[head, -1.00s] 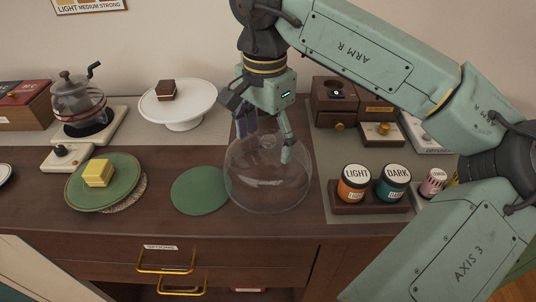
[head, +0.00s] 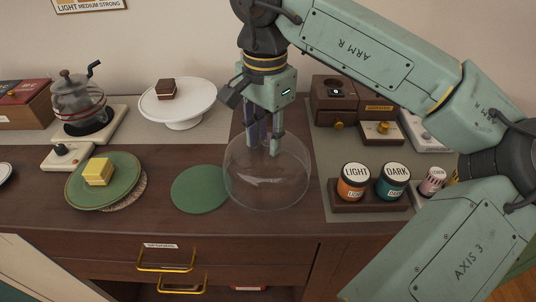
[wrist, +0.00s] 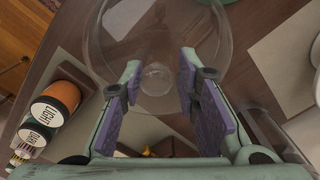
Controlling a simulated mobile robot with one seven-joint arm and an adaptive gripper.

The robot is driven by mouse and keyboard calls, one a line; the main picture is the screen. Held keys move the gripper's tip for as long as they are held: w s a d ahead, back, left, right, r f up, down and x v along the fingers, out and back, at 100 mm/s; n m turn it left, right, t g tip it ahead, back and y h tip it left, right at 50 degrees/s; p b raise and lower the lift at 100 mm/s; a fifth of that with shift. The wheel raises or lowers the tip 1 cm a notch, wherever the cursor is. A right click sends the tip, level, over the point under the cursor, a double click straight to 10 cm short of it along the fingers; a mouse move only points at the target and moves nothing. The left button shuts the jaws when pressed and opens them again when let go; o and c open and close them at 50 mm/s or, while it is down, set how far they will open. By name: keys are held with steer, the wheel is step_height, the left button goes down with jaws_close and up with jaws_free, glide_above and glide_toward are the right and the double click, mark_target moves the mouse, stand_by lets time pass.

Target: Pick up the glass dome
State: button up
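The clear glass dome (head: 240,182) stands on the dark wooden counter, to the right of a round green mat (head: 200,190). My gripper (head: 266,150) points down at the dome's top, its fingers partly closed. The dome also shows in the wrist view (wrist: 110,45), with its round knob (wrist: 157,76) between the fingertips of my gripper (wrist: 160,82). A gap shows between the purple finger pads, and I see no clear contact with the knob. In the head view the fingers hide the knob.
A chocolate cake (head: 170,90) sits on a white stand (head: 185,112) behind. A green plate (head: 92,190) with yellow cake is left. Jars in a dark holder (head: 370,208) stand close right of the dome. Counter in front is bare.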

steer(key=shift+f, duration=0.15)
jaws_close()
